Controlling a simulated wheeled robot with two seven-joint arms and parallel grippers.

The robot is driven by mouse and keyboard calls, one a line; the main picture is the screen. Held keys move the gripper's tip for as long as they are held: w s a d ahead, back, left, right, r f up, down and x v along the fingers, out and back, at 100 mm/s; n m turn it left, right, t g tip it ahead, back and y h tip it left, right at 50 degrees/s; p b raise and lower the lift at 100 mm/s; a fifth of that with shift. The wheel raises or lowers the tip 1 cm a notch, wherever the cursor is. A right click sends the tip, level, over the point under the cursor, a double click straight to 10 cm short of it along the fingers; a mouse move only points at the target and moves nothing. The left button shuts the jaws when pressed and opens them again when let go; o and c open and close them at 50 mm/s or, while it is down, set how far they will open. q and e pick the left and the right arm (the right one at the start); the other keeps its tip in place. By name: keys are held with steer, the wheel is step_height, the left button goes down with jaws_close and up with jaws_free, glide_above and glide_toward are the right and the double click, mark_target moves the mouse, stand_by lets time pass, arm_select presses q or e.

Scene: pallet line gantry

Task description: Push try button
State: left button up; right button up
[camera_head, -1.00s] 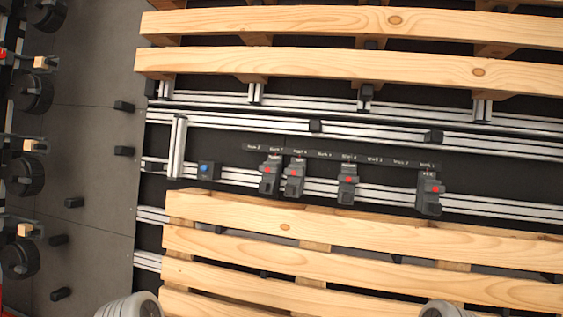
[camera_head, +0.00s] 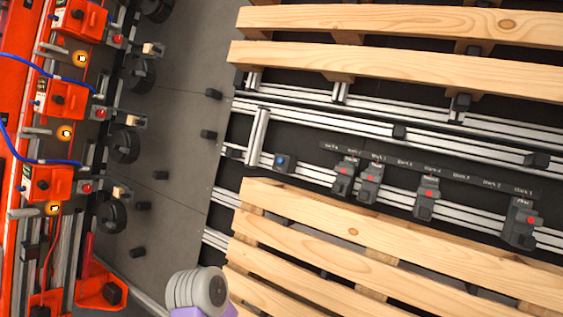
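A small dark box with a blue button (camera_head: 284,162) sits on the aluminium rail between the two wooden pallets, left of a row of several black modules with red buttons (camera_head: 429,194). The blue button is on its top face; no label on it is readable. A dark strip with small white lettering (camera_head: 405,163) runs behind the modules, its words too small to read surely. A grey rounded part of my arm shows at the bottom edge, well below the button. Neither gripper's fingers show.
A wooden pallet (camera_head: 355,232) lies in front of the rail, and another (camera_head: 390,67) lies behind it. Orange machinery with blue cables, round orange lamps and red buttons (camera_head: 68,97) stands at the left.

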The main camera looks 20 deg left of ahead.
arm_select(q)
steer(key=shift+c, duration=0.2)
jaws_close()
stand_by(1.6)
